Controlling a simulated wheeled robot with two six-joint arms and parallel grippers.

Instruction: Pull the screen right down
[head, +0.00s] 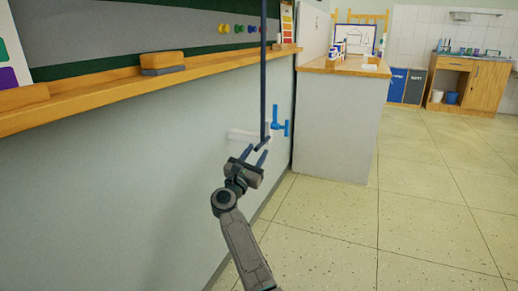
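A dark pull strap (264,70) hangs straight down from above the picture, in front of the board. At its lower end is a short dark crossbar handle (263,144). The screen itself is not clearly in view. My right gripper (256,154) is just below the handle. Its two fingers stand apart and point up toward the handle. I cannot tell whether they touch it. My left gripper is not in view.
A blue fitting (280,123) on a white wall bracket (244,134) sits close to the handle. The board's wooden ledge (100,96) holds an eraser (162,62). A grey-sided counter (334,125) stands to the right. The tiled floor (430,205) is clear.

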